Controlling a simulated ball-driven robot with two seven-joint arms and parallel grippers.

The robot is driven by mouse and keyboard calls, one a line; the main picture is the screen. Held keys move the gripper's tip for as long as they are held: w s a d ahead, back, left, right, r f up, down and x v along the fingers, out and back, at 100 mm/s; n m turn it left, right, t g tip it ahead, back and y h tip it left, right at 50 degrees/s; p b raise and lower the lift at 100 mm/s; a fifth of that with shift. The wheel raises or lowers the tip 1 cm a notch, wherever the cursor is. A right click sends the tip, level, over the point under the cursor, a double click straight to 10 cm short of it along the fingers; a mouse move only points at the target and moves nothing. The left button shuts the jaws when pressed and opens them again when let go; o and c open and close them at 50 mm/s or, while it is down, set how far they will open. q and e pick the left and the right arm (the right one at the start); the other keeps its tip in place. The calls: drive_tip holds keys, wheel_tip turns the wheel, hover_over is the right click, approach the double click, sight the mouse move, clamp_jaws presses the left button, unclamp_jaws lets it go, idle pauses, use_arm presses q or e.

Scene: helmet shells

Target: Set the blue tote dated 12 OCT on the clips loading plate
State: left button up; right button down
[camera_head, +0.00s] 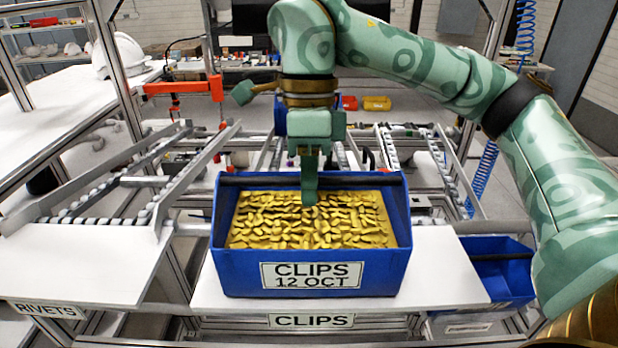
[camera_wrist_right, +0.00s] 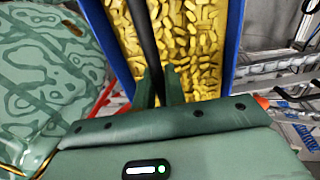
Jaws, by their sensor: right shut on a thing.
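The blue tote (camera_head: 216,235) is full of yellow clips and its front label reads "CLIPS 12 OCT". It sits upright over the white clips loading plate (camera_head: 445,275), whose edge label reads "CLIPS". I cannot tell if its base touches the plate. My right gripper (camera_head: 309,188) comes down from above and is shut on the dark bar across the tote's rear. In the right wrist view the fingers (camera_wrist_right: 160,88) close around the bar (camera_wrist_right: 143,35), with the tote's blue wall (camera_wrist_right: 103,45) beside it. My left gripper is not in view.
Another blue tote (camera_head: 500,268) sits lower at the right of the plate. The rivets plate (camera_head: 80,262) at the left is bare. Roller rails (camera_head: 185,178) flank the tote. A white helmet shell (camera_head: 122,55) is on the left bench. White plate shows on both sides of the tote.

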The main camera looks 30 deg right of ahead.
drive_tip(key=shift+f, duration=0.4)
drive_tip(key=c, duration=1.4)
unclamp_jaws()
drive_tip(key=shift+w+r, duration=0.1)
drive_tip(key=shift+r, duration=0.2)
drive_tip(key=r, duration=0.5)
drive_tip(key=w+d+r+p, duration=0.1)
drive_tip(key=r, duration=0.4)
drive_tip(key=w+r, duration=0.1)
drive_tip(key=r, duration=0.4)
drive_tip(key=shift+w+d+r+p, duration=0.2)
drive_tip(key=shift+w+d+p, duration=0.05)
drive_tip(key=shift+d+p, duration=0.1)
drive_tip(key=shift+f, duration=0.1)
